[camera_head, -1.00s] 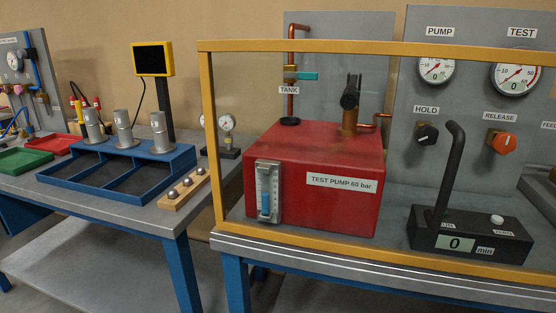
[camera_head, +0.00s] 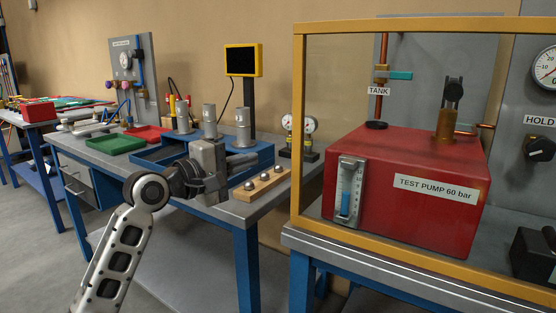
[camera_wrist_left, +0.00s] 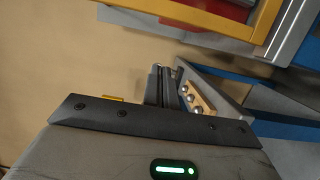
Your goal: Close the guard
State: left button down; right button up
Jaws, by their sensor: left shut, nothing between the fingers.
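The guard (camera_head: 298,125) is a yellow-orange frame with a clear opening. It stands upright in front of the red test pump (camera_head: 455,225) at the right of the head view, cut off by the right edge. The guard's yellow frame also shows at the top right of the left wrist view (camera_wrist_left: 205,22). My left gripper (camera_head: 252,157) is shut and empty, left of the guard's left post and apart from it, in front of the blue rack. Its dark fingers show in the left wrist view (camera_wrist_left: 165,74). My right gripper is out of view.
A wooden block with steel balls (camera_head: 259,185) lies on the left bench, close to my left gripper. A blue rack (camera_head: 262,150) with metal cylinders, a small gauge stand (camera_head: 300,153) and a yellow-framed screen (camera_head: 243,60) are nearby. A gap separates the two benches.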

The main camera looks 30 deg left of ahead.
pick_arm(q)
jog(key=w+d, duration=0.4)
jog(key=d, duration=0.1)
jog(key=shift+p, duration=0.4)
jog(key=shift+d, duration=0.1)
